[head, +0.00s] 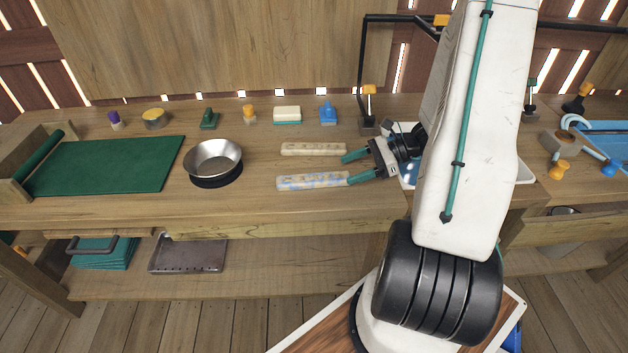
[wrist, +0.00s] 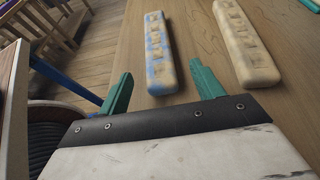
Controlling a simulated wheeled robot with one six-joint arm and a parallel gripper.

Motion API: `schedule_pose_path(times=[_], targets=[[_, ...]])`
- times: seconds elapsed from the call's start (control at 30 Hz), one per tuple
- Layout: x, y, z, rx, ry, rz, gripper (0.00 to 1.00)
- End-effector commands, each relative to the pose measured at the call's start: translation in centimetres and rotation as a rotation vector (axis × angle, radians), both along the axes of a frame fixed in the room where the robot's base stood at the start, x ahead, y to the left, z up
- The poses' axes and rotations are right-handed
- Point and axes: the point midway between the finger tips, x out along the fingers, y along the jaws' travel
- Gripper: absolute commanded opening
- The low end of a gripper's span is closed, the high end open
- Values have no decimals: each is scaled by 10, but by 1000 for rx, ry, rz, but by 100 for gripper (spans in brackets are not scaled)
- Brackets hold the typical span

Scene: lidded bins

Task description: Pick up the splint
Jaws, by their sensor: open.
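Two long pale bars that could be the splint lie side by side on the wooden bench. The nearer bar (head: 305,181) is cream with blue patches; the farther bar (head: 313,149) is plain cream with shallow recesses along its top. My gripper (head: 348,168) is open and empty, its green fingers pointing left at the right ends of the bars. In the wrist view, the blue-patched bar (wrist: 157,50) lies ahead, its near end between the fingertips (wrist: 160,74) in the picture. The plain bar (wrist: 245,45) is right of the right finger. I cannot tell whether either finger touches a bar.
A metal bowl (head: 213,158) stands left of the bars, with a green mat (head: 108,165) beyond it. Several small items, including a cream-and-green block (head: 287,114) and a blue item (head: 328,113), line the back. A white tray (head: 525,172) is partly behind my arm.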

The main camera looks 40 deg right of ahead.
Motion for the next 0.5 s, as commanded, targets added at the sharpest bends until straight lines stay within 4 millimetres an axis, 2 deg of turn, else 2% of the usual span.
schedule_pose_path(times=[0.3, 0.5], targets=[[18, 36, -21, -1, 2, 6, 66], [25, 46, -26, -2, 0, 4, 66]])
